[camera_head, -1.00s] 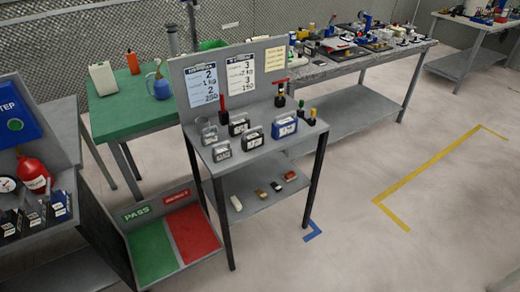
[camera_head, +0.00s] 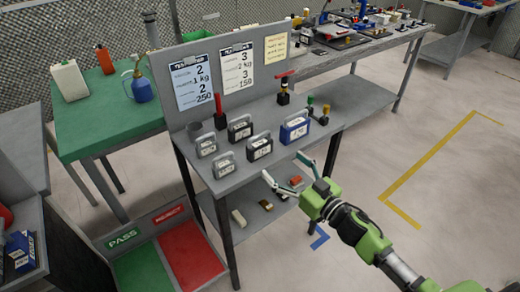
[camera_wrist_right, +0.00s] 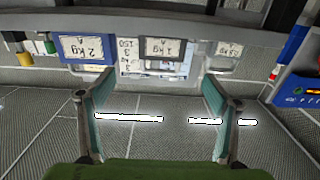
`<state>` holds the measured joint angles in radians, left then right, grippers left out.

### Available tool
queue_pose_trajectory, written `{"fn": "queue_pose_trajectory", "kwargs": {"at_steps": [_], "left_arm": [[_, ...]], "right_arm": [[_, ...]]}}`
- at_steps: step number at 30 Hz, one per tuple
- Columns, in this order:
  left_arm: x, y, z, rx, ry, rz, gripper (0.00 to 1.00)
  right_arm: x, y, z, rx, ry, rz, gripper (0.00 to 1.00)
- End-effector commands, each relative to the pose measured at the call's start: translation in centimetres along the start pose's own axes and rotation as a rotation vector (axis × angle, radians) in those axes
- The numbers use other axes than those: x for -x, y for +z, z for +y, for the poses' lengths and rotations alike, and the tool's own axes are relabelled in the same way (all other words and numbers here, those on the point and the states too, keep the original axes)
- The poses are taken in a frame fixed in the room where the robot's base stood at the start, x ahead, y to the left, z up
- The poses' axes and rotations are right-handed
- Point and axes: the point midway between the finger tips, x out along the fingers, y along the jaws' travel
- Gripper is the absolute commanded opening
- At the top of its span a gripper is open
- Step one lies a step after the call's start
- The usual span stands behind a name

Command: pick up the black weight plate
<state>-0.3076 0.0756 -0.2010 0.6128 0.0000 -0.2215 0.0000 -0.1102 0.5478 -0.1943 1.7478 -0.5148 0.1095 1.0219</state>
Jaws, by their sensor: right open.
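Two black weight plates with handles and white labels stand upright on the grey bench (camera_head: 276,172). The front black plate (camera_head: 259,147) is between a grey plate (camera_head: 224,165) and a blue plate (camera_head: 295,127). The other black plate (camera_head: 240,128) stands behind it. My right gripper (camera_head: 286,167) is open and empty, just off the bench's front edge, apart from the plates. In the right wrist view the open fingers (camera_wrist_right: 155,88) have a dark labelled plate (camera_wrist_right: 162,48) beyond them, roughly centred, with the blue plate (camera_wrist_right: 85,47) to its left. My left gripper is out of view.
A second grey plate (camera_head: 206,145) stands at the back left. Red-handled (camera_head: 284,85) and other small tools stand near the plates. An upright sign board (camera_head: 215,78) backs the bench. A lower shelf (camera_head: 240,208) holds small items. Open floor (camera_head: 440,215) lies to the right.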

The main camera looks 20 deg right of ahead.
Motion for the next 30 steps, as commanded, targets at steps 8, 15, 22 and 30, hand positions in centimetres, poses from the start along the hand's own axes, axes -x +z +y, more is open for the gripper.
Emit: {"fn": "queue_pose_trajectory", "kwargs": {"at_steps": [8, 15, 22, 30], "left_arm": [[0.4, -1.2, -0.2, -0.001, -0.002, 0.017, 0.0], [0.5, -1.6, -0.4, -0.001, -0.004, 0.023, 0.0], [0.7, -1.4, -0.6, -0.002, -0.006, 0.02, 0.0], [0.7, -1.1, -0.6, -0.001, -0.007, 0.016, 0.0]], "right_arm": [[-4.8, -0.1, 0.1, 0.001, 0.002, 0.001, 0.82], [-6.5, 0.0, 0.0, 0.001, 0.002, -0.001, 0.82], [-9.2, 0.2, -0.3, 0.0, 0.003, 0.0, 0.82], [-11.7, 0.4, -0.4, 0.001, 0.002, -0.002, 0.82]]}}
